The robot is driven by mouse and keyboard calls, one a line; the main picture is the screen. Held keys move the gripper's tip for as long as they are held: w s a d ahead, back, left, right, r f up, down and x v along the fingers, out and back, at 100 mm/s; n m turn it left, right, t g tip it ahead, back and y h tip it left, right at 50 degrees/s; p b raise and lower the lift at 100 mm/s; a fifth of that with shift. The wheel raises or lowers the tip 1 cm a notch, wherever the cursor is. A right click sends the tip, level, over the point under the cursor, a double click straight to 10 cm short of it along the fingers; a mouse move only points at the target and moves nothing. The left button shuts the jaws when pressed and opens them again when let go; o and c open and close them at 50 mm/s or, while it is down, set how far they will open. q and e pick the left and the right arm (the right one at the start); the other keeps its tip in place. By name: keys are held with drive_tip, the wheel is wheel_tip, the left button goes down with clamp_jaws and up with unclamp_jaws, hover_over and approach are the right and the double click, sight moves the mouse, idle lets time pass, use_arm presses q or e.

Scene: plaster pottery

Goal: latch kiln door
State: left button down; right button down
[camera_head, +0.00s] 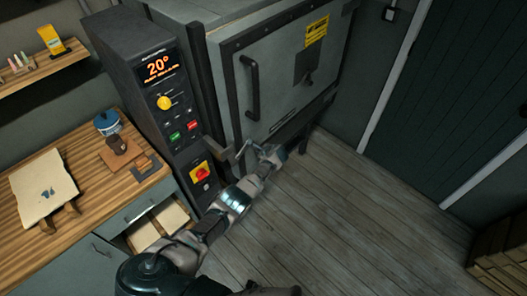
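The grey kiln (215,15) stands at the top centre, and its door (285,75) looks closed against the body. A dark vertical handle (251,88) is on the door's left side. A thin metal lever, seemingly the latch (240,151), shows at the door's lower left edge. My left arm reaches up from the bottom left. My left gripper (271,155) is just right of the lever, below the door's lower edge. Its fingers are small and unclear, so I cannot tell whether it touches the lever or is open. My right gripper is not in view.
A control panel (168,95) reading 20° stands left of the door, with a red switch (201,173) low on it. A wooden workbench (85,219) with an open drawer (158,226) is at left. Wooden floor (345,220) is clear to the right; slatted wood (503,265) is at lower right.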

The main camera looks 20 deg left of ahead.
sight(248, 159)
use_arm(q)
drive_tip(key=shift+s+a+f, duration=0.25)
drive_tip(key=shift+a, duration=0.2)
drive_tip(key=shift+s+a+f, duration=0.2)
drive_tip(key=shift+s+a, duration=0.05)
drive_tip(key=shift+a, duration=0.2)
drive_tip(key=shift+s+f+g+b, duration=0.25)
drive_tip(key=shift+g+b, duration=0.1)
drive_tip(key=shift+g, duration=0.25)
drive_tip(key=shift+s+a+f+m+g+y+b, duration=0.2)
drive_tip(key=shift+s+a+m+g+y+b, duration=0.3)
drive_tip(key=shift+s+m+g+b, duration=0.2)
drive_tip(key=shift+s+a+g+b, duration=0.15)
drive_tip(key=shift+s+g+b, duration=0.3)
drive_tip(key=shift+s, duration=0.3)
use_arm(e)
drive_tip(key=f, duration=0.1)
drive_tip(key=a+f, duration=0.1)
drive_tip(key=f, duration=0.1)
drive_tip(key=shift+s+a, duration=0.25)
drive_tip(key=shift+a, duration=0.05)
use_arm(q)
drive_tip(key=c, duration=0.9)
unclamp_jaws()
drive_tip(key=shift+w+m, duration=0.15)
drive_tip(key=shift+m, duration=0.15)
drive_tip(key=shift+w+r, duration=0.1)
drive_tip(key=shift+w, duration=0.05)
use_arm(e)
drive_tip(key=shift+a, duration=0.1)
